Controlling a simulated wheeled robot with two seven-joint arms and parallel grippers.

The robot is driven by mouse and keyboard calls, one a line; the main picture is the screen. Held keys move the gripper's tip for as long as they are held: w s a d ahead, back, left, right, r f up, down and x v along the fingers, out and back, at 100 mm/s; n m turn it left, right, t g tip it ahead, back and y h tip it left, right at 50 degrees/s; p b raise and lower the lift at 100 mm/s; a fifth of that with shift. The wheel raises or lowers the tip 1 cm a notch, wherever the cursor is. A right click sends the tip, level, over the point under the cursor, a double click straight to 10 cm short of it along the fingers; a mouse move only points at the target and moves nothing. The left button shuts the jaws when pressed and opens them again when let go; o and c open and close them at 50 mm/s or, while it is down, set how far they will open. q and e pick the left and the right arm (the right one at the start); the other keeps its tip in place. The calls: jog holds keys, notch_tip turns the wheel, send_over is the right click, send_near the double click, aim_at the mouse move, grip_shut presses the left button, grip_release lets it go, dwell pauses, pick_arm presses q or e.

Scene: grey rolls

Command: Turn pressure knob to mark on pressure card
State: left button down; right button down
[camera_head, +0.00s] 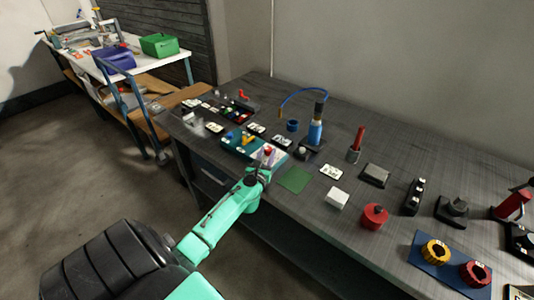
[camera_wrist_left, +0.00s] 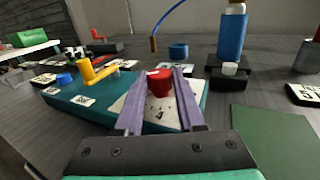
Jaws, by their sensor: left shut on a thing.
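The red pressure knob (camera_wrist_left: 159,83) stands on a white dial plate on the teal panel (camera_wrist_left: 85,105). My left gripper (camera_wrist_left: 158,76) is shut on the knob, one finger on either side. In the head view the left gripper (camera_head: 262,164) reaches over the near table edge to the panel (camera_head: 233,146). A yellow handle (camera_wrist_left: 95,72) and a blue knob (camera_wrist_left: 64,78) stand on the panel's left part. Several white cards with marks lie around; a card (camera_head: 282,141) lies behind the panel. I cannot tell which is the pressure card. My right gripper is not in view.
A blue bottle (camera_head: 315,130) on a black stand and a blue ring (camera_head: 292,125) stand behind the panel. A green mat (camera_head: 294,179), a white block (camera_head: 336,198) and a red pot (camera_head: 374,216) lie to the right. Walls back the table.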

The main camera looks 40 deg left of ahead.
pick_arm(q)
jog(key=shift+w+d+n+g+y, duration=0.1)
jog(key=shift+d+n+g+y, duration=0.1)
jog(key=shift+n+g+y, duration=0.7)
jog(key=y, duration=0.1)
jog(key=n+g+y, duration=0.1)
jog(key=shift+d+f+n+y+b, duration=0.1)
jog(key=shift+f+n+y+b, duration=0.2)
jog(key=shift+b, duration=0.1)
jog(key=n+g+y+b, duration=0.1)
jog(key=b, duration=0.1)
jog(key=n+g+y+b, duration=0.1)
jog(key=g, duration=0.1)
jog(key=shift+w+d+n+y+b, duration=0.1)
jog(key=shift+w+n+y+b, duration=0.1)
jog(key=shift+n+y+b, duration=0.15)
jog(key=shift+r+n+g+y+b, duration=0.2)
jog(key=shift+n+g+y+b, duration=0.35)
jog(key=shift+g+b, duration=0.3)
jog(key=c, duration=0.5)
grip_release()
jog(key=shift+r, duration=0.1)
